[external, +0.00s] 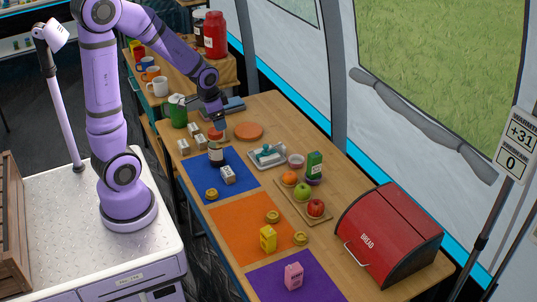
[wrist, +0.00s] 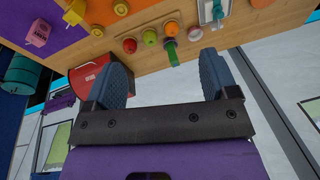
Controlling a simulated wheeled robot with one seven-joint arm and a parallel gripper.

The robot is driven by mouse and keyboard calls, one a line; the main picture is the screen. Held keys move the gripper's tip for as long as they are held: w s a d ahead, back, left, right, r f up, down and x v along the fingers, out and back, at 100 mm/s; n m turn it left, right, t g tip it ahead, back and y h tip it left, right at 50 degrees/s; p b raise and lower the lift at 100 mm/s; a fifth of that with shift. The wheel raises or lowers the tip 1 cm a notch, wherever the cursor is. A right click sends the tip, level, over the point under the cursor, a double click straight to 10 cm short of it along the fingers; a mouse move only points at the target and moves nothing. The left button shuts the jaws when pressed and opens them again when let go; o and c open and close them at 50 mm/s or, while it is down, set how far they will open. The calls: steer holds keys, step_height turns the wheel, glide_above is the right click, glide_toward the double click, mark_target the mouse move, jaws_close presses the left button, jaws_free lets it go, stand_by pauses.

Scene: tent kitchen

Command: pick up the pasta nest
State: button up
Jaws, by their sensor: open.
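Three small round tan pasta nests show in the external view. One pasta nest (external: 211,194) lies on the blue mat, one (external: 272,216) at the edge of the orange mat, and one (external: 300,238) near that mat's lower right corner. Two nests also show at the top of the wrist view, one nest (wrist: 121,7) and another nest (wrist: 98,30). My gripper (external: 220,122) is above the far end of the table, away from all the nests. In the wrist view my gripper (wrist: 163,75) has its blue fingers wide apart with nothing between them.
A blue mat (external: 190,163), orange mat (external: 235,228) and purple mat (external: 262,285) line the table's near side. A yellow box (external: 268,238) and pink carton (external: 293,275) stand near the nests. A fruit board (external: 290,198) and red bread box (external: 385,240) stand at right.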

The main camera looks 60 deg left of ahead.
steer(key=w+a+f+m+g, duration=0.15)
steer(key=a+f, duration=0.35)
steer(key=f, duration=0.9)
steer(key=g+h, duration=0.1)
glide_above(212, 191)
step_height(212, 191, down, 16)
steer(key=r, duration=0.1)
steer(key=shift+m, duration=0.35)
steer(key=shift+s+f, duration=0.1)
steer(key=shift+f, duration=5.5)
steer(key=shift+c, duration=0.3)
steer(key=c, duration=1)
